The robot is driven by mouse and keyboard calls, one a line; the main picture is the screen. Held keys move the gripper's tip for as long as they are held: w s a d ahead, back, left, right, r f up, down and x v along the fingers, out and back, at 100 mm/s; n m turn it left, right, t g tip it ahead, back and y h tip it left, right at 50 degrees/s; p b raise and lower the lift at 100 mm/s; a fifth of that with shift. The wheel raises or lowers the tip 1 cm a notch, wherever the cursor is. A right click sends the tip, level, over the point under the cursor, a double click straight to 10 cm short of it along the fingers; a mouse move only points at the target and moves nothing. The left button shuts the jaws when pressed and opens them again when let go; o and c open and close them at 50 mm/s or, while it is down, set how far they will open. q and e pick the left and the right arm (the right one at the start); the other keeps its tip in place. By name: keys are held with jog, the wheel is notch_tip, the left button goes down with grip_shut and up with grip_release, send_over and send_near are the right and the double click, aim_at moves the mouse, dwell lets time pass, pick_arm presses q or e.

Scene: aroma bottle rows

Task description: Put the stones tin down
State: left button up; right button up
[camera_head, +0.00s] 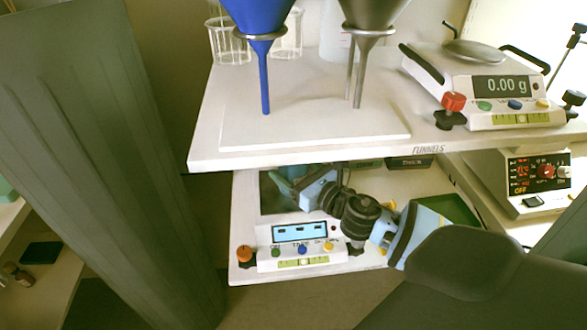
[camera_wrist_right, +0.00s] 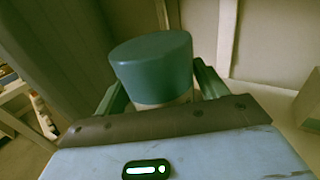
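My right arm reaches in from the lower right to the lower shelf. Its gripper (camera_head: 287,182) is partly hidden under the upper shelf's front edge. In the right wrist view, my right gripper (camera_wrist_right: 162,92) has its green fingers on both sides of a round tin (camera_wrist_right: 152,66) with a teal lid and a pale body. The tin is held between the fingers, and its label is not visible. I take it for the stones tin. In the head view, I cannot make out the tin clearly. My left gripper is not in view.
The lower shelf (camera_head: 245,200) holds a scale (camera_head: 300,253) at its front, close to my right arm, and a green tray (camera_head: 450,207). The upper shelf (camera_head: 212,130) overhangs it, with blue (camera_head: 262,60) and grey (camera_head: 368,55) funnels and a balance (camera_head: 487,85). A control box (camera_head: 540,180) stands right.

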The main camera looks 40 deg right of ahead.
jog(key=shift+o, duration=1.3)
jog(key=shift+r, duration=0.15)
jog(key=shift+s, duration=0.15)
send_over(323, 214)
jog(key=shift+b, duration=0.3)
jog(key=shift+s, duration=1.1)
jog(key=shift+s, duration=0.1)
